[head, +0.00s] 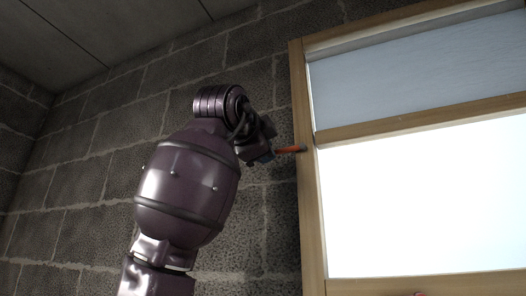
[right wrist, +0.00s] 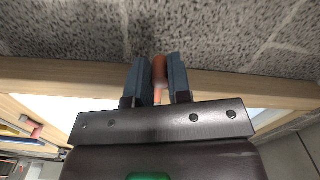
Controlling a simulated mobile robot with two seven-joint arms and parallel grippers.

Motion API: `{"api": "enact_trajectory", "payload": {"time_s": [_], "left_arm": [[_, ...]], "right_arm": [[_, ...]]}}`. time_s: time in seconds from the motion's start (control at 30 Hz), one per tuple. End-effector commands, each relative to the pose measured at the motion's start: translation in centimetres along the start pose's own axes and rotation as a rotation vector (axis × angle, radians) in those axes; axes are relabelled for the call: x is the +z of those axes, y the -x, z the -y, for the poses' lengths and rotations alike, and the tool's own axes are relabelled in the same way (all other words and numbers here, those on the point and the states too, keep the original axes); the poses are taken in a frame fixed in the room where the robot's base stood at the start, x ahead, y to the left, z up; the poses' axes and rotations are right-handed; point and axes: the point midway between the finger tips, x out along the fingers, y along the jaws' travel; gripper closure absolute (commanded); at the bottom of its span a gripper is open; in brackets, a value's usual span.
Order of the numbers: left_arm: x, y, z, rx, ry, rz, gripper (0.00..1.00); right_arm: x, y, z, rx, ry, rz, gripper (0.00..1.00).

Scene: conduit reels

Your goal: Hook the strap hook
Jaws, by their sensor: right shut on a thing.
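My right gripper (head: 270,156) is raised beside the left post of a wooden window frame. It is shut on a slim orange-red piece (head: 288,150), which points right and overlaps the post's edge in the head view. In the right wrist view, my right gripper (right wrist: 157,72) has its two blue-grey fingers on either side of the orange-brown piece (right wrist: 158,70). I cannot tell whether this piece is the strap hook, or whether it touches the frame. No strap is clearly visible. My left gripper is not in view.
The wooden window frame (head: 308,215) holds a bright lower pane and a duller upper pane. A grey block wall (head: 95,165) is behind my arm. In the right wrist view, shelf-like boards with a red item (right wrist: 30,128) show at the left.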

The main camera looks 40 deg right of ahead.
Motion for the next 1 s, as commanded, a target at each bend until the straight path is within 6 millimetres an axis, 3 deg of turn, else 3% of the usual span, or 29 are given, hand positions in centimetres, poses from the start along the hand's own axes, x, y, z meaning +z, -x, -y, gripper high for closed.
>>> {"api": "enact_trajectory", "payload": {"time_s": [0.47, 0.5, 0.63, 1.0], "left_arm": [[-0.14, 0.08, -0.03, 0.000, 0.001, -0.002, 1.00], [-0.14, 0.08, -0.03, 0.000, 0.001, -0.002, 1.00], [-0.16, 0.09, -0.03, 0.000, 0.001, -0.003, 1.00], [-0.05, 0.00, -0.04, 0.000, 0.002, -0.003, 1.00]], "right_arm": [[-0.13, 0.08, 0.32, -0.008, -0.013, -0.001, 1.00], [-0.14, 0.09, 0.33, -0.008, -0.013, -0.001, 0.77], [-0.13, 0.06, 0.27, -0.006, -0.013, -0.001, 0.57], [-0.06, 0.50, 0.14, -0.003, -0.013, 0.001, 0.56]]}}
